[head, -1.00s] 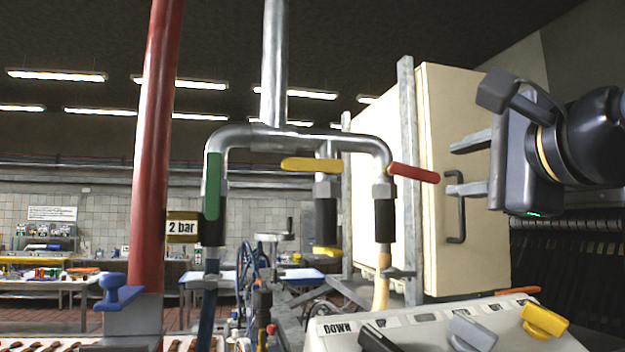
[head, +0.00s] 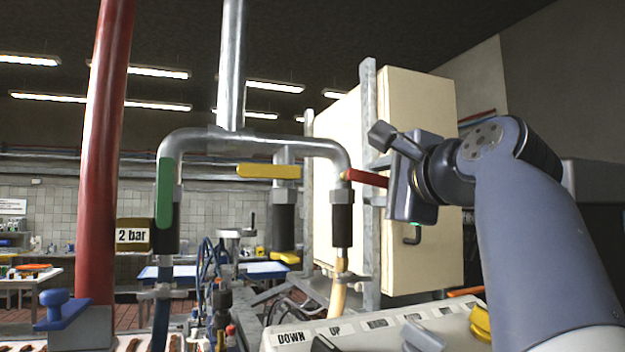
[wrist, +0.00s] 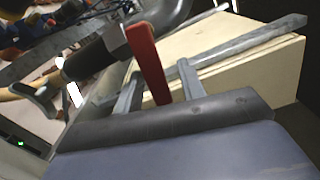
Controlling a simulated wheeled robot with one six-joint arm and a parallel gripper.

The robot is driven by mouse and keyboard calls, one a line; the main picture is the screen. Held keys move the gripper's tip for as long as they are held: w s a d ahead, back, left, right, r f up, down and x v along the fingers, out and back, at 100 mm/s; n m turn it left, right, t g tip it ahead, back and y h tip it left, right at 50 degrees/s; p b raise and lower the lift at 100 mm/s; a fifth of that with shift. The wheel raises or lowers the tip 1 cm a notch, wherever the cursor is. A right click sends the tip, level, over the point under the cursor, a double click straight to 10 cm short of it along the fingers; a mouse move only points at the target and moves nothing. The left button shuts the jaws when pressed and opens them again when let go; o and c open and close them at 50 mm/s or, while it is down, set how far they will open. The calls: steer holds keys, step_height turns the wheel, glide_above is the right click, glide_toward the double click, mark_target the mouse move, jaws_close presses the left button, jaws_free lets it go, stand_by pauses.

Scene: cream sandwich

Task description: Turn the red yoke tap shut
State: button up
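The red yoke tap (head: 364,177) is a flat lever at the top of the right leg of the forked metal pipe. It points right and slightly down, across the pipe. My gripper (head: 376,180) is at the lever's free end. In the wrist view, the red lever (wrist: 148,60) reaches between the two grey fingers (wrist: 160,88), with a gap visible on each side. The fingers are open around it and do not look closed on it. In the head view, the lever's tip is hidden by the gripper.
A green lever (head: 164,192) hangs along the left leg. A yellow lever (head: 268,171) lies across the middle. A cream cabinet (head: 420,110) stands close behind my gripper, with a grey upright (head: 368,110) beside the tap. A control panel (head: 375,322) is below.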

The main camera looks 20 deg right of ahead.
steer(key=shift+w, duration=0.35)
jaws_close()
